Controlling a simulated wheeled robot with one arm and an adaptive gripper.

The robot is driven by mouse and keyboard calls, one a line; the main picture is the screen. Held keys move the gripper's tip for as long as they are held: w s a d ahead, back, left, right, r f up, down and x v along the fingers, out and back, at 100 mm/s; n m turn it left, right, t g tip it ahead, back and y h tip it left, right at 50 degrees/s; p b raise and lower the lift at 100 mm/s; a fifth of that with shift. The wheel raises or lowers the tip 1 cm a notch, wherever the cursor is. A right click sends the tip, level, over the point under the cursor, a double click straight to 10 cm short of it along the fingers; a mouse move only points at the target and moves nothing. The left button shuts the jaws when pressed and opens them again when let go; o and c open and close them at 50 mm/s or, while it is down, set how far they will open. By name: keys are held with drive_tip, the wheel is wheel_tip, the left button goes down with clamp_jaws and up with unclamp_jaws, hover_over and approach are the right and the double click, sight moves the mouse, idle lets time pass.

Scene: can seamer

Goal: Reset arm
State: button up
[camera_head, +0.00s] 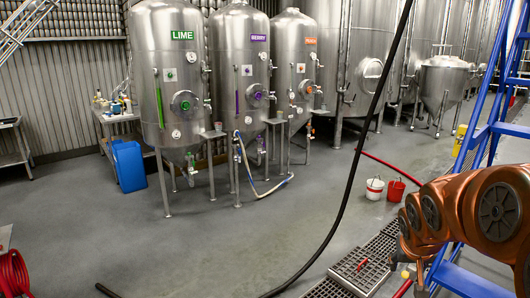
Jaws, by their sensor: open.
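My copper-coloured arm (465,212) reaches in from the right edge, with several rounded joints bunched together in front of a blue ladder. No can seamer shows in this view.
The blue ladder (483,128) stands close to my arm. Steel tanks labelled LIME (166,65), BERRY and a third in orange stand behind. A white bucket (375,188) and red bucket (396,191) sit near a floor grate (358,272). A black hose (343,205) crosses the foreground.

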drive_tip(key=s+a+f+n+g+y, duration=0.1)
drive_tip(key=s+a, duration=0.4)
drive_tip(key=s, duration=0.5)
drive_tip(key=s+a+f+n+g+y, duration=0.1)
drive_tip(key=s+a, duration=0.4)
drive_tip(key=s, duration=0.5)
drive_tip(key=s+a+f+g+y, duration=0.1)
drive_tip(key=s+a+g, duration=0.4)
drive_tip(key=s, duration=0.5)
drive_tip(key=shift+s+a+f+n, duration=0.15)
drive_tip(key=shift+a+f+n, duration=0.2)
drive_tip(key=shift+f, duration=0.5)
drive_tip(key=shift+d, duration=0.15)
drive_tip(key=shift+c, duration=1.2)
drive_tip(key=shift+d, duration=0.1)
